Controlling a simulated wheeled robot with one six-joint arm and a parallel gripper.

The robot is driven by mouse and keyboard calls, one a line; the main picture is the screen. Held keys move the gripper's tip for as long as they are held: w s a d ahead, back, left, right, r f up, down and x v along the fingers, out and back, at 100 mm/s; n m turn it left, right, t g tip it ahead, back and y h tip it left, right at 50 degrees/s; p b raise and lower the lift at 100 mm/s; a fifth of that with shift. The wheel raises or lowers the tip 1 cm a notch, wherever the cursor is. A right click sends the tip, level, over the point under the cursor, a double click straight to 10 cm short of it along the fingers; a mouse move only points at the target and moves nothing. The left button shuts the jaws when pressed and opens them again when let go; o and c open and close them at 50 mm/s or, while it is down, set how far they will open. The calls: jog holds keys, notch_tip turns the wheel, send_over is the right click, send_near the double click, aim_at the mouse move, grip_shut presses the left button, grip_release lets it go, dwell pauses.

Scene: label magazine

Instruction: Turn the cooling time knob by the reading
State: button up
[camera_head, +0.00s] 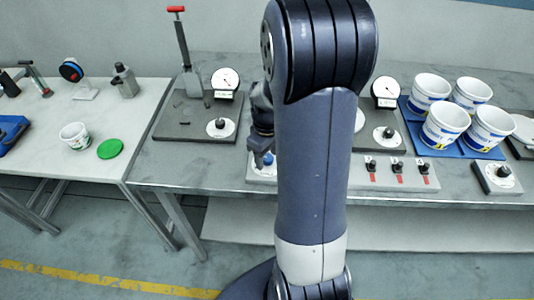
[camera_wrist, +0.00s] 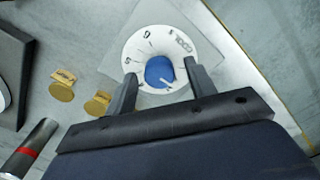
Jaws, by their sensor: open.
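The cooling knob is a blue cap (camera_wrist: 159,72) on a round white dial (camera_wrist: 135,48) marked with digits and lettering like "COOL". A pale pointer line shows on the cap. In the wrist view my gripper (camera_wrist: 160,71) is open, one finger on each side of the knob; whether they touch it I cannot tell. In the head view my gripper (camera_head: 262,155) is over the blue knob (camera_head: 269,159), mostly hidden by my arm. Two round gauges with small displays stand on the bench, a left gauge (camera_head: 225,79) and a right gauge (camera_head: 385,87); their readings are too small to read.
A black knob on a dial (camera_head: 220,128) is at left, another (camera_head: 384,133) right of my arm. Several red-marked switches (camera_head: 398,168) line the bench front. White tubs (camera_head: 445,122) stand on a blue mat at right. A side table (camera_head: 40,140) holds a tub and green lid.

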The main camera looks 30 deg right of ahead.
jog(key=shift+f, duration=0.1)
jog(key=c, duration=1)
jog(key=shift+o, duration=0.2)
jog(key=shift+m, duration=0.3)
jog(key=m+b, duration=0.1)
jog(key=m, duration=0.4)
jog(key=shift+m, duration=0.4)
jog(key=m+b, duration=0.1)
jog(key=m, duration=0.4)
jog(key=shift+m, duration=0.4)
jog(key=o, duration=1)
jog(key=shift+c, duration=0.2)
